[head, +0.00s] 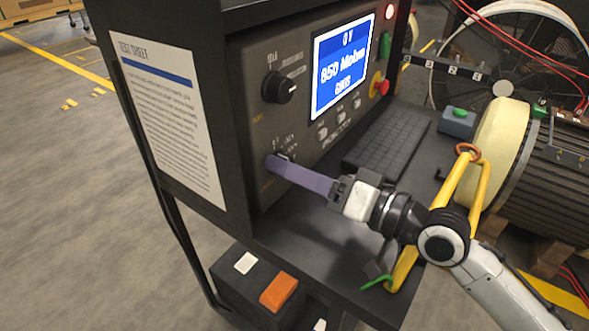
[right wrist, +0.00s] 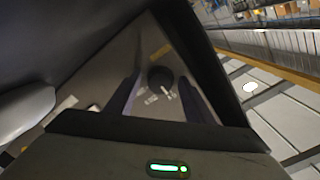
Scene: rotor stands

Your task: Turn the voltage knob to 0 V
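The lower knob (right wrist: 160,77) on the instrument panel (head: 250,120) is dark and round; I take it to be the voltage knob. In the head view it is mostly hidden by my right gripper (head: 273,163), whose purple fingers reach the panel there. In the right wrist view, the knob is between the two spread fingers of my right gripper (right wrist: 157,90), with a gap on each side. The screen (head: 343,66) reads "0 V", "850 Mohm" and what looks like "GOOD". The knob's pointer setting is not readable. My left gripper is out of view.
An upper black knob (head: 279,88) sits above the lower one. A red button (head: 379,85), a keyboard (head: 388,140) and a test sheet (head: 170,115) are close by. A yellow-handled lead (head: 482,180) hangs beside my right arm. A wound rotor (head: 535,160) stands at right.

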